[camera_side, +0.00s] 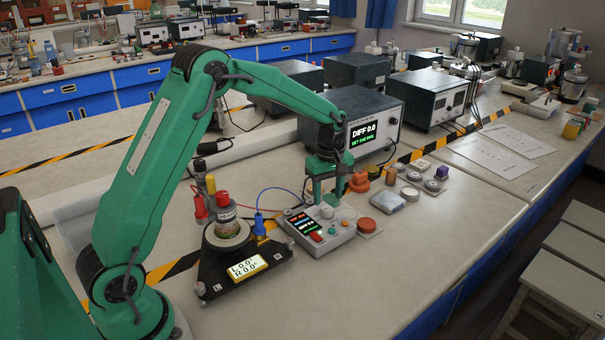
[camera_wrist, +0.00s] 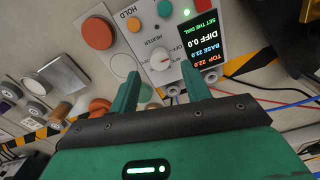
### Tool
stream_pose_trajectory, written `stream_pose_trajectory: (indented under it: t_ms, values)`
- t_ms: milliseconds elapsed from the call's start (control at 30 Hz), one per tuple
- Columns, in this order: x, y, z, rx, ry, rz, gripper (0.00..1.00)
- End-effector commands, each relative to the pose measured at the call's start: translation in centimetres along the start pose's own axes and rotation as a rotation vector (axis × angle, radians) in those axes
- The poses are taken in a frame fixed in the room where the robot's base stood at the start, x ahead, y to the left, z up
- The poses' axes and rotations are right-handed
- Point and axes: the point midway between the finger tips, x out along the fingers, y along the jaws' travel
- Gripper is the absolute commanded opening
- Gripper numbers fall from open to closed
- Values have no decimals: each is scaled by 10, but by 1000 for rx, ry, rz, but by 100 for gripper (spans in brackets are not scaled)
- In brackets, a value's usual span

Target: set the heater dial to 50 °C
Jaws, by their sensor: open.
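The heater dial (camera_wrist: 159,58) is a small white knob on a light grey control box (camera_side: 343,238), under the word HEATER. Its scale is too small to read; OFF is marked beside it. My gripper (camera_wrist: 160,72) is open and empty, with its green fingers spread to either side of the dial's near edge in the wrist view. In the side view my gripper (camera_side: 327,198) points down at the box; I cannot tell whether it touches the dial. The box's screen (camera_wrist: 204,42) reads TOP 22.0, BASE 22.0, DIFF 0.0, SET THE DIAL.
A red-orange button (camera_side: 367,225) sits at the box's right. A black three-cornered stand (camera_side: 222,262) with a stacked metal piece is at its left, with cables between. Small blocks and discs (camera_side: 411,194) lie to the right. Grey instruments (camera_side: 350,112) stand behind. The front bench is clear.

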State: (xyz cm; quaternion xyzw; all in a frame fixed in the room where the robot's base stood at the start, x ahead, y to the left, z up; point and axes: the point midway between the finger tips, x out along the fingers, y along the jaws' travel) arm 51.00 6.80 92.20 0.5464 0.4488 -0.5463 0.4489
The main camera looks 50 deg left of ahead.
Motion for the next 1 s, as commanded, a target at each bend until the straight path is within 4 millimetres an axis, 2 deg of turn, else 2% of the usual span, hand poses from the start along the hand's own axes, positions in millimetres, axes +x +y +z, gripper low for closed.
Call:
stream_pose_trajectory:
  t_ms: [100, 300, 733, 933, 967, 1000]
  values:
    - [16, -1, 0, 0, -1, -3, 48]
    - [35, 0, 0, 0, -1, -2, 48]
    - [42, 0, 0, 0, 0, -1, 48]
    - [42, 0, 0, 0, 0, 0, 8]
    - [42, 0, 0, 0, 0, 0, 3]
    - [42, 0, 0, 0, 0, 0, 3]
